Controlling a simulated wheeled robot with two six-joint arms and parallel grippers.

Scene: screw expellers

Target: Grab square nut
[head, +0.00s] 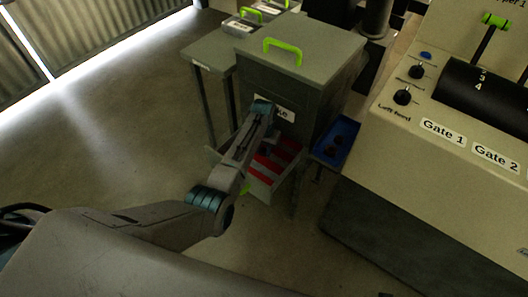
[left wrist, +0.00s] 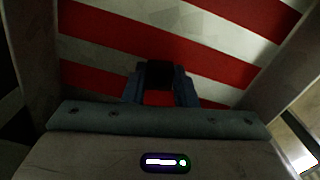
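No square nut can be made out for certain. A dark block-like shape (left wrist: 164,76) shows between the fingers of my left gripper (left wrist: 160,90) in the left wrist view. I cannot tell whether it is a nut or part of the gripper. The gripper points at the red and white striped floor of an open drawer (left wrist: 215,65). In the head view my left arm reaches over this drawer (head: 262,177), pulled out from a grey cabinet (head: 325,85). The arm covers part of the drawer, and the fingertips are not clear there. My right gripper is not in view.
A blue tray (head: 349,128) with dark round items stands right of the drawer. A control panel (head: 440,105) with knobs and "Gate" labels fills the right. A small grey table (head: 205,52) stands behind the cabinet at left. The floor at left is clear.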

